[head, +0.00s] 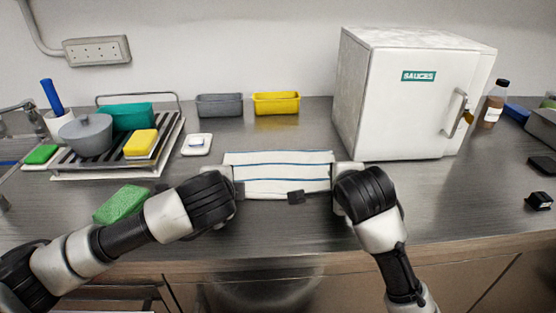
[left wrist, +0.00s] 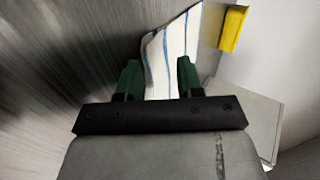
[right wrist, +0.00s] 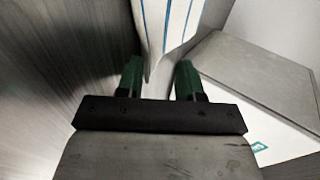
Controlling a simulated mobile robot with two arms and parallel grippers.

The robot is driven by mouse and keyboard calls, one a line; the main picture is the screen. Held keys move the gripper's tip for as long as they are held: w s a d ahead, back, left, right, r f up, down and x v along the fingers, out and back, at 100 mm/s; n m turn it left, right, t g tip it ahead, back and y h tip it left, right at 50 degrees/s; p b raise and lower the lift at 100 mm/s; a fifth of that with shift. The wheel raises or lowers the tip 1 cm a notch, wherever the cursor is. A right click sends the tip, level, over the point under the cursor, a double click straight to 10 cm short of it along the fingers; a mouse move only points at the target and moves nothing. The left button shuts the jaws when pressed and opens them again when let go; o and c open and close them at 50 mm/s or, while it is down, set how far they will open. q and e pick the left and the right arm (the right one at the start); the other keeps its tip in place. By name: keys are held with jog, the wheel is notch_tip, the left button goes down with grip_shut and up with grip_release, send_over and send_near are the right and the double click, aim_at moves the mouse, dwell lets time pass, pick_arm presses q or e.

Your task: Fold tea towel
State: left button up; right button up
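The tea towel (head: 280,174) is white with blue stripes and lies spread on the steel counter in front of me. My left gripper (head: 238,184) is at its left edge. In the left wrist view the towel (left wrist: 168,50) reaches between the fingers of this gripper (left wrist: 159,80), which stand apart. My right gripper (head: 318,192) is at its right edge. In the right wrist view a towel corner (right wrist: 158,45) points in between the spread fingers of this gripper (right wrist: 160,82). I cannot tell whether any finger touches the cloth.
A green sponge (head: 121,204) lies left of the towel. A drying rack (head: 172,140) with a grey pot (head: 86,135) stands further left. A grey bin (head: 219,105) and a yellow bin (head: 276,103) stand behind. A white freezer (head: 390,100) stands close behind right.

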pick_arm(q)
jog(key=shift+o, duration=0.6)
pick_arm(e)
jog(key=shift+o, duration=0.6)
pick_arm(q)
jog(key=shift+r, duration=0.2)
pick_arm(e)
jog(key=shift+r, duration=0.2)
pick_arm(q)
jog(key=s+r, duration=0.6)
jog(key=r, duration=0.2)
jog(key=shift+r, duration=0.35)
pick_arm(e)
jog(key=s+r, duration=0.6)
jog(key=r, duration=0.2)
jog(key=shift+r, duration=0.3)
